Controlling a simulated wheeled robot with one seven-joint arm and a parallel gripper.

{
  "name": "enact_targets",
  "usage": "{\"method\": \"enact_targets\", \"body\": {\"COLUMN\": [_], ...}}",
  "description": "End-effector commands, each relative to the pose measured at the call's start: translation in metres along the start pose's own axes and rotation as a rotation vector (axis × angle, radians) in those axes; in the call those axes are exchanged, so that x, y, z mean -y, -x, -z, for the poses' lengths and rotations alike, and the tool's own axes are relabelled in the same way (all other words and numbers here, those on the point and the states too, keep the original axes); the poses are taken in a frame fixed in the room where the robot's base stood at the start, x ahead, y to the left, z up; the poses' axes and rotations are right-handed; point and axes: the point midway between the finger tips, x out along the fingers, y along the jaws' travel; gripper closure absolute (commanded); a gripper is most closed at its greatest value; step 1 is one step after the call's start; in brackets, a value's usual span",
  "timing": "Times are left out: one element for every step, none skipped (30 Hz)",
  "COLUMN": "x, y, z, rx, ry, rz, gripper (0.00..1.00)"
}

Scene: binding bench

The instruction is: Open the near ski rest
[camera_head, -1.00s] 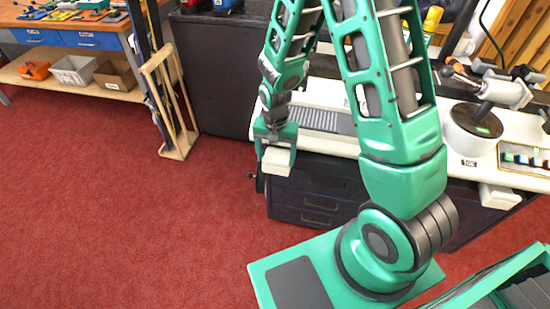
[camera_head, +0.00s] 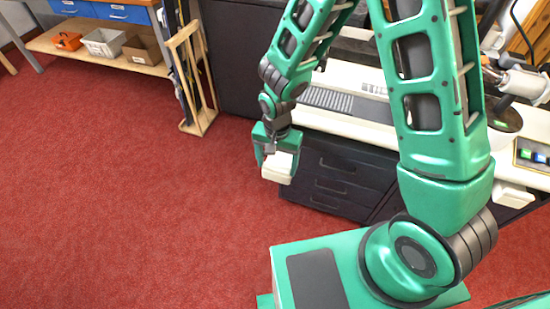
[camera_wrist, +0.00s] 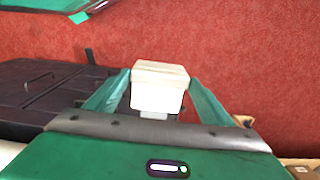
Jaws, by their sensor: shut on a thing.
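A cream block-shaped ski rest (camera_head: 281,166) is at the left end of the bench, out in front of the dark cabinet. It also shows in the wrist view (camera_wrist: 160,72), between the two green fingers. My gripper (camera_head: 276,152) is shut on this block from above. A grey piece shows under the block in the wrist view. The gripper and arm hide any join between the block and the bench.
The white bench top (camera_head: 340,122) stands on a dark cabinet with drawers (camera_head: 335,175). A wooden rack with skis (camera_head: 194,85) stands at the back left. A workbench with a lower shelf (camera_head: 95,52) is beyond it. The red floor on the left is clear.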

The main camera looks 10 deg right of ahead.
Motion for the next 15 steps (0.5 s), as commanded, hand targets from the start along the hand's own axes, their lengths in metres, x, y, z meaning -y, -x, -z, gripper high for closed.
{"method": "enact_targets", "body": {"x": [0.0020,0.0023,0.0028,0.0030,0.0033,0.0036,0.0038,0.0039,0.0038,0.0036,0.0035,0.0034,0.0032,0.0032,0.0030], "y": [-0.0003,-0.0004,-0.0005,-0.0005,-0.0006,-0.0006,-0.0006,-0.0007,-0.0007,-0.0007,-0.0007,-0.0006,-0.0006,-0.0006,-0.0006], "z": [-0.0022,-0.0026,-0.0031,-0.0034,-0.0036,-0.0039,-0.0040,-0.0041,-0.0040,-0.0040,-0.0039,-0.0037,-0.0036,-0.0036,-0.0034], "rx": [0.003,0.003,0.003,0.003,0.003,0.004,0.004,0.004,0.003,0.003,0.003,0.003,0.003,0.002,0.002], "ry": [0.005,0.006,0.007,0.008,0.009,0.010,0.010,0.010,0.010,0.010,0.010,0.010,0.010,0.009,0.009], "rz": [0.001,0.001,0.001,0.001,0.001,0.001,0.001,0.001,0.001,0.001,0.001,0.000,0.000,0.000,0.000], "gripper": [0.65,0.65,0.65,0.65,0.65,0.65,0.23,0.16,0.06,0.06,0.06,0.06,0.06,0.06,0.06]}}
